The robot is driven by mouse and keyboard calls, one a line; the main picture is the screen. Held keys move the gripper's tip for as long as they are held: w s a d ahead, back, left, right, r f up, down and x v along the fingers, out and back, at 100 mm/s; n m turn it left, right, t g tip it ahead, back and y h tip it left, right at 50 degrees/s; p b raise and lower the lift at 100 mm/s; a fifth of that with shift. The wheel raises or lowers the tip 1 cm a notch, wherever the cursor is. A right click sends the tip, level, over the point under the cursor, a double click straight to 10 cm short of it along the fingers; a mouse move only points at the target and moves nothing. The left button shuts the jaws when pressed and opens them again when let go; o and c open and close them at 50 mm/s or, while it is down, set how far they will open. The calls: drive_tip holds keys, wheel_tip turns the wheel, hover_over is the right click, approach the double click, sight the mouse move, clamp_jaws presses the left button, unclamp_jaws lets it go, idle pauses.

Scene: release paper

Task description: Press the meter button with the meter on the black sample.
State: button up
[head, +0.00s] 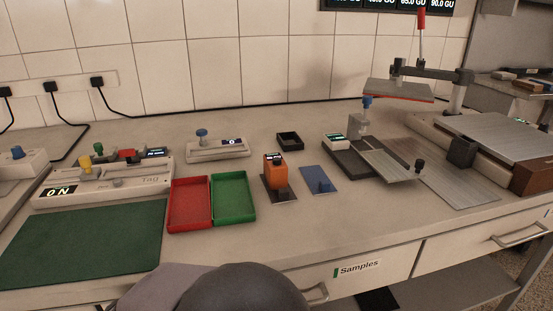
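The orange meter (275,174) stands upright near the middle of the bench. It has a dark top with a small lit display; I cannot make out its button at this size. A thin dark plate, which looks like the black sample (286,200), lies flat under the meter, with its edges showing around the base. Rounded grey parts of my own arm show at the bottom edge of the head view. My gripper is not in view, and nothing touches the meter.
A small black tray (280,142) sits behind. A device with a metal plate (387,162) stands further right. The bench front is clear.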

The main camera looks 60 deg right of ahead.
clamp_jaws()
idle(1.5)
